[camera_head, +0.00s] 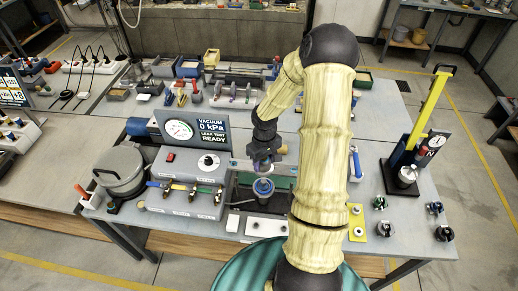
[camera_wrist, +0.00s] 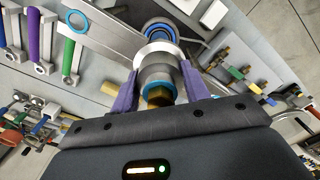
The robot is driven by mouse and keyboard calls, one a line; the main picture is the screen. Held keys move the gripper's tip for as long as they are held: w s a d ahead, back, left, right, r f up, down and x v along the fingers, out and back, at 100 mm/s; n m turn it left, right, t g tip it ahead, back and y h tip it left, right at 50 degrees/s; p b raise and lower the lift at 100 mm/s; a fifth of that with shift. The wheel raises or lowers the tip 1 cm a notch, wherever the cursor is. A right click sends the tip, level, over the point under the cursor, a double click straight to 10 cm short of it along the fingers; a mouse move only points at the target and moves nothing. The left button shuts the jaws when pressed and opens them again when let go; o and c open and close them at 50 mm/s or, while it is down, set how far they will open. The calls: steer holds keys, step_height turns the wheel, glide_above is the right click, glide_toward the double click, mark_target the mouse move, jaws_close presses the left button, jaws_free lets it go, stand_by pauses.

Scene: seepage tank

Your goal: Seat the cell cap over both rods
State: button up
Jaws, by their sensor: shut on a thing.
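My gripper (camera_wrist: 160,78) is shut on a grey stepped cylindrical fitting (camera_wrist: 158,68) with a brass hex end and a blue band, which I take as the cell cap; its purple fingers press both sides. In the head view my gripper (camera_head: 264,163) is above a round blue-rimmed cell (camera_head: 263,188) on the bench. The blue-ringed cell also shows just past the held part in the wrist view (camera_wrist: 160,28). A flat grey bar with a blue-ringed hole (camera_wrist: 75,19) runs beside the held part; I cannot tell whether they are joined. I cannot make out the two rods clearly.
A valve panel (camera_head: 183,198) with coloured levers and a gauge display (camera_head: 190,130) stand left of the cell. A round lidded pot (camera_head: 120,170) is farther left. A yellow-handled press (camera_head: 425,115) stands at the right. Small dark fittings (camera_head: 440,232) lie front right.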

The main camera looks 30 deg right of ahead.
steer(key=shift+s+r, duration=0.1)
steer(key=shift+r, duration=0.05)
steer(key=f+b, duration=0.1)
steer(key=f, duration=0.1)
steer(key=b, duration=0.4)
glide_above(264, 181)
steer(key=shift+f, duration=2)
steer(key=shift+f+b, duration=1.6)
steer(key=shift+f, duration=0.65)
steer(key=o, duration=1.3)
steer(key=shift+c, duration=0.2)
